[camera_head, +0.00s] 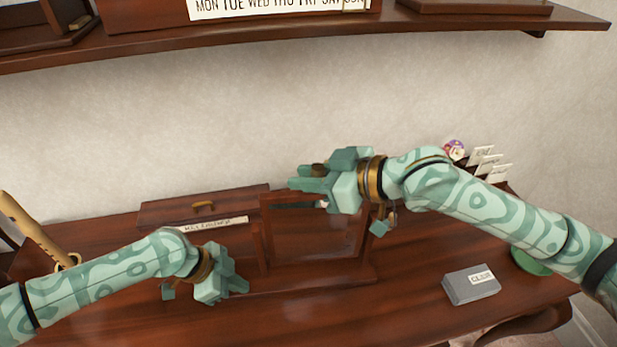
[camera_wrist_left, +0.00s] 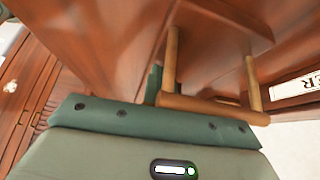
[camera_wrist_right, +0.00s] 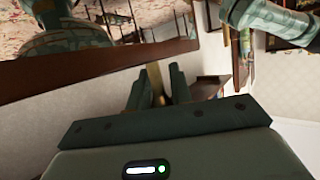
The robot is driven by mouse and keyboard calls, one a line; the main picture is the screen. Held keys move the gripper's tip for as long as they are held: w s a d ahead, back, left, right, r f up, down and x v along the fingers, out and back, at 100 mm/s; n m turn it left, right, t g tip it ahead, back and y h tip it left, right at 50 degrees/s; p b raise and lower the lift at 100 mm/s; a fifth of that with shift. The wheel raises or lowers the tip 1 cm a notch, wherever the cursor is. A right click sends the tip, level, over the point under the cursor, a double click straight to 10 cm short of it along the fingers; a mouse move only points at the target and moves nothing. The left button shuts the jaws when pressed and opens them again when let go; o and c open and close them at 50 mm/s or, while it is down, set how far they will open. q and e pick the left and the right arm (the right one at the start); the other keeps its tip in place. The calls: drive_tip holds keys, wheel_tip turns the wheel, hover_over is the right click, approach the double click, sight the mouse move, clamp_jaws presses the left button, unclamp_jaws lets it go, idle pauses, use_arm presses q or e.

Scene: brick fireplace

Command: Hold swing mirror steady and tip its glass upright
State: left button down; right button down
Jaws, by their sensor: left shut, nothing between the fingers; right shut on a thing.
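The swing mirror (camera_head: 265,228) stands near the middle of the desk, with a dark wooden frame and base. Its glass (camera_head: 335,232) reads dark in the head view; its exact tilt is hard to tell. In the right wrist view the glass (camera_wrist_right: 110,20) reflects the room. My right gripper (camera_head: 305,180) is at the frame's top edge, shut on a small wooden peg (camera_wrist_right: 156,82). My left gripper (camera_head: 240,284) is low at the left end of the base, shut and empty. A pale wooden handle (camera_wrist_left: 212,108) is beside its fingers; contact is unclear.
A wooden box (camera_head: 155,214) with a brass handle and a label stands behind the mirror. A grey labelled box (camera_head: 470,288) and a green dish (camera_head: 531,262) are to the right. Cards (camera_head: 488,163) stand at the back right. A shelf (camera_head: 400,30) runs above the desk.

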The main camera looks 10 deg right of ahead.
use_arm(q)
drive_tip(key=shift+s+f, duration=0.1)
drive_tip(key=shift+f, duration=0.05)
use_arm(e)
drive_tip(key=shift+f, duration=0.15)
drive_tip(key=c, duration=1.3)
unclamp_jaws()
drive_tip(key=v, duration=1.2)
drive_tip(key=shift+s, duration=0.1)
use_arm(q)
drive_tip(key=shift+r+p, duration=0.4)
drive_tip(key=shift+r, duration=0.15)
drive_tip(key=r+p, duration=0.4)
drive_tip(key=r, duration=0.1)
drive_tip(key=shift+w+r, duration=0.1)
drive_tip(key=shift+w, duration=0.1)
use_arm(e)
drive_tip(key=r, duration=0.5)
drive_tip(key=shift+s+r, duration=0.3)
drive_tip(key=shift+r, duration=0.1)
